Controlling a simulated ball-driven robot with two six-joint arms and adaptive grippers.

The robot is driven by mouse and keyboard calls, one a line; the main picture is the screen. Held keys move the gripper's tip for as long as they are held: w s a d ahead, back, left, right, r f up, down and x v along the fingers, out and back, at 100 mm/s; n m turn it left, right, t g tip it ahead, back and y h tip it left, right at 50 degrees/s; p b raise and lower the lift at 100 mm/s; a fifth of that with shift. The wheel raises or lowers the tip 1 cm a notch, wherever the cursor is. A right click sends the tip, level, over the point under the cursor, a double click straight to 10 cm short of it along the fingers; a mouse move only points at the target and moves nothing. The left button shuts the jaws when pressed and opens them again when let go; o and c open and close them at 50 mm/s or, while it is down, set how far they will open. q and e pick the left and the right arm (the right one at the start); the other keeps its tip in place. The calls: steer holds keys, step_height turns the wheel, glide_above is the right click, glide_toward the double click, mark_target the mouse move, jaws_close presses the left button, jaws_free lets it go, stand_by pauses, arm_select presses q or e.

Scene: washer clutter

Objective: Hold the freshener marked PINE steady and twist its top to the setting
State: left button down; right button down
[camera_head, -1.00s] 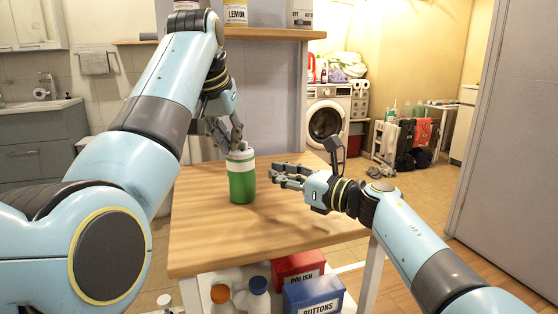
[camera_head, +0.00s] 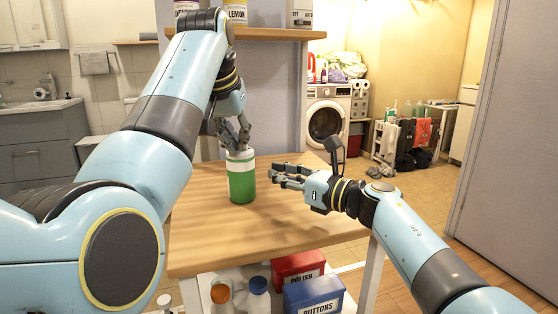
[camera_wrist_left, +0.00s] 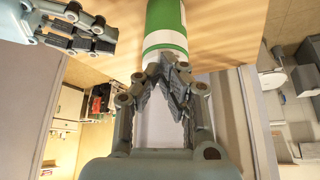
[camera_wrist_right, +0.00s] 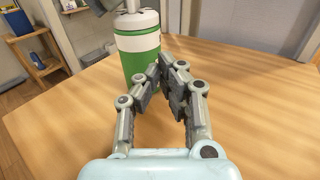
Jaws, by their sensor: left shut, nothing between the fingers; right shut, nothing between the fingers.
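A green freshener (camera_head: 242,184) with white bands stands upright on the wooden table; I cannot read a PINE mark on it. It also shows in the left wrist view (camera_wrist_left: 165,18) and in the right wrist view (camera_wrist_right: 139,66). My left gripper (camera_head: 240,149) is shut and empty, pointing down at the freshener's top and partly hiding it. Whether its fingertips touch the top, I cannot tell. My right gripper (camera_head: 273,174) is shut and empty, to the right of the freshener, pointing left towards it with a gap between them.
The table top (camera_head: 290,225) is otherwise clear. A back shelf (camera_head: 265,34) holds a LEMON container (camera_head: 236,13) and other items. Below the table are a red POLISH box (camera_head: 298,266), a blue BUTTONS box (camera_head: 314,294) and bottles. A washer (camera_head: 327,118) stands farther back.

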arm_select(q)
steer(key=shift+s, duration=0.15)
steer(key=shift+s, duration=0.25)
step_height(320, 180, up, 6)
stand_by(0.6)
steer(key=shift+a+f, duration=0.35)
steer(key=shift+f, duration=0.65)
steer(key=shift+a+f, duration=0.35)
steer(key=shift+f, duration=0.7)
steer(key=shift+a+f, duration=0.35)
steer(key=shift+f, duration=0.65)
steer(key=shift+w+d, duration=0.3)
steer(key=shift+w, duration=0.3)
steer(key=shift+s+d, duration=0.2)
steer(key=shift+d, duration=0.6)
